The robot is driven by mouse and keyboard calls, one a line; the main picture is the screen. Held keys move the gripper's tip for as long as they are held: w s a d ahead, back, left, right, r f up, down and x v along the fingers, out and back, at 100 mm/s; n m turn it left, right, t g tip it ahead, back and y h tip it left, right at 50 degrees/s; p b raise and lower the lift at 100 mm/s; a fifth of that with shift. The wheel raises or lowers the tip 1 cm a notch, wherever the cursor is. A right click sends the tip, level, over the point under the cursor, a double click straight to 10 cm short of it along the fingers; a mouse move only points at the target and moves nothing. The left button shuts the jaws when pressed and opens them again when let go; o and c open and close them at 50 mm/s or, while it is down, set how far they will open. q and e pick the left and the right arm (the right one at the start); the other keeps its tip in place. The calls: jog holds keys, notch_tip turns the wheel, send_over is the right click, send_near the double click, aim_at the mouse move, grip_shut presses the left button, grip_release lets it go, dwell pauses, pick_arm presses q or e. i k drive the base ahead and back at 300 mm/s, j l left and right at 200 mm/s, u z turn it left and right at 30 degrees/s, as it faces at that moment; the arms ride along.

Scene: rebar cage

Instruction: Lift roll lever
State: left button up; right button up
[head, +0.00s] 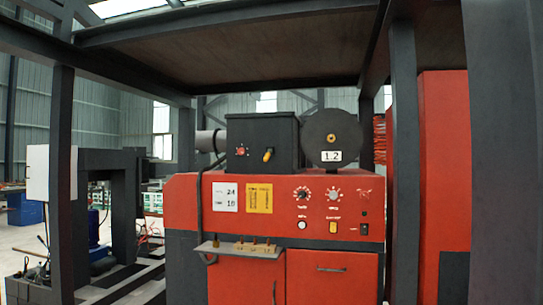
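A red machine (290,190) with a dark grey base stands in front of me. A thin dark bent rod or cable (200,205) runs down the left part of its front, past a small grey shelf (225,247). I cannot tell whether this is the roll lever. A black box (262,138) on top carries a red knob (241,150) and a small yellow lever or switch (268,155). A round black disc (330,136) labelled 1..2 stands beside it. Neither of my grippers is in view.
Dark grey posts (404,150) frame the machine left and right, with a low roof panel (230,50) above. Small brass parts sit on the shelf. Red doors (332,280) are below. Another dark frame machine (122,200) stands at left, with open floor around it.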

aim_at(267, 155)
jog(key=i, duration=0.4)
jog(key=i+j+z, duration=0.4)
jog(key=j, duration=0.15)
jog(key=i+j+z, duration=0.2)
jog(key=j, duration=0.15)
jog(key=j+z, duration=0.15)
jog(key=j, duration=0.15)
jog(key=i+j+z, duration=0.2)
jog(key=j, duration=0.2)
jog(key=k+l, duration=0.05)
jog(key=k, duration=0.05)
